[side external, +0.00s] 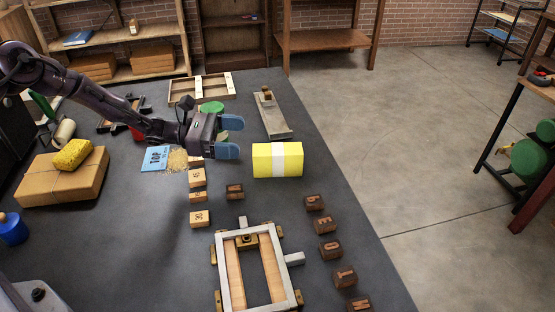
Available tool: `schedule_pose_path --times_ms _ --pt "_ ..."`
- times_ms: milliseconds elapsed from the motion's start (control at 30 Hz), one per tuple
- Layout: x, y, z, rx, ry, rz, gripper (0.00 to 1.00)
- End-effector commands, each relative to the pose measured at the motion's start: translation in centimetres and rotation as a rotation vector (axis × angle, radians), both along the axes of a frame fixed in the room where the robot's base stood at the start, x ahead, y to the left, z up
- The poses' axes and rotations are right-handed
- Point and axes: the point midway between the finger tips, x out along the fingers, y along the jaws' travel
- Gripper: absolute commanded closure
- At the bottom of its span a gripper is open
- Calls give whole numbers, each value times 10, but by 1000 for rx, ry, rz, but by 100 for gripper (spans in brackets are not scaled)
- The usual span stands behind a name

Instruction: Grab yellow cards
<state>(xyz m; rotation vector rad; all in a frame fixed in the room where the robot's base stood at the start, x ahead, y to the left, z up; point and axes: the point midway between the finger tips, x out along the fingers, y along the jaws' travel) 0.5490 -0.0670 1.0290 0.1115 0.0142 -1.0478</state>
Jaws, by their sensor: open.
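The yellow cards (289,161) form a bright yellow block with a white band around its middle. The block lies on the dark table, right of centre. My gripper (233,137) is just left of the block and a little farther back, apart from it in the picture. Its two blue fingers are spread, with nothing visible held between them. How high the fingers are above the table is hard to tell.
A wooden frame press (222,269) stands at the front. Dark letter blocks (329,250) line the right, and light numbered blocks (200,219) stand left of centre. A trowel-like float (272,117) lies behind the cards. Bare table lies right of the cards.

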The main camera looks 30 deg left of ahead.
Motion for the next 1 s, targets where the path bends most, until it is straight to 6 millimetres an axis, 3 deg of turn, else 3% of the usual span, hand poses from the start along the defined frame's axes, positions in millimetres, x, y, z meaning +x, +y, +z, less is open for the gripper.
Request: schedule_pose_path --times_ms 67,167,633,867,1000 --pt "16 9 15 -50 -2 58 17" --pt "21 12 18 -99 27 91 17" --pt "20 11 -63 -102 39 84 17" --pt "30 -4 -61 -100 37 83 17" --pt "42 -23 -61 -100 36 80 17"
